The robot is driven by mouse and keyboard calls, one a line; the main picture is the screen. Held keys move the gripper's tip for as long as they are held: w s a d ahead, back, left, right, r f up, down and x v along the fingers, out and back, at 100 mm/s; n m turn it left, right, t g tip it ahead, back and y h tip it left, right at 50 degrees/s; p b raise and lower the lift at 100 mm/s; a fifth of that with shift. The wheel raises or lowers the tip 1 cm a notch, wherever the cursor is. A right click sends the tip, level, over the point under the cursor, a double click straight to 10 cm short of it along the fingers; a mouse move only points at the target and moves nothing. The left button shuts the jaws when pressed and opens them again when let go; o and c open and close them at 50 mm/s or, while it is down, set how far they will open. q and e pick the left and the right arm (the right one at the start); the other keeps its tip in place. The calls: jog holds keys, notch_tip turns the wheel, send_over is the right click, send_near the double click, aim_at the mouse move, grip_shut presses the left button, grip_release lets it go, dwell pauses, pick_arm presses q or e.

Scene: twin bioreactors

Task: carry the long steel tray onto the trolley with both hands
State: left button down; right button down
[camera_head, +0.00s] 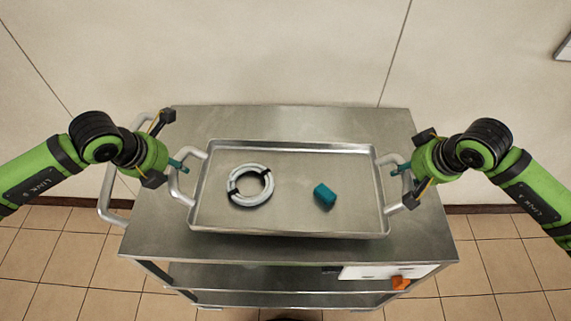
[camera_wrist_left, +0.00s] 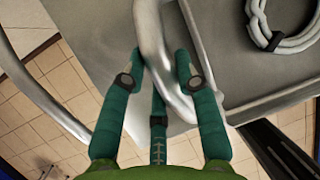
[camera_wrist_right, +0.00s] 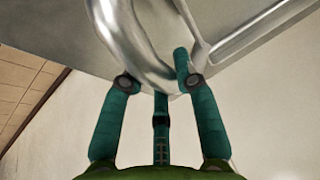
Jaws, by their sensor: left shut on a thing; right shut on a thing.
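The long steel tray (camera_head: 285,215) is over the top of the steel trolley (camera_head: 290,122); I cannot tell whether it rests on it or hangs just above. A coiled grey-white hose (camera_head: 236,199) with black ties and a small teal block (camera_head: 324,195) lie in the tray. My left gripper (camera_head: 182,163) is shut on the tray's left handle, which passes between its teal fingers in the left wrist view (camera_wrist_left: 152,50). My right gripper (camera_head: 398,169) is shut on the right handle, also seen between the fingers in the right wrist view (camera_wrist_right: 135,45).
The trolley's push handle (camera_head: 106,195) sticks out at its left. Lower shelves show below, with a white item (camera_head: 375,271) and an orange piece (camera_head: 400,283). A pale wall (camera_head: 250,50) stands close behind. Tiled floor (camera_head: 500,260) is open at the front sides.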

pick_arm(q)
jog(key=shift+r, duration=0.1)
pick_arm(e)
jog(key=shift+w+d+r, duration=0.1)
jog(key=shift+w+r, duration=0.05)
pick_arm(q)
jog(key=shift+f, duration=0.2)
pick_arm(e)
jog(key=shift+f, duration=0.2)
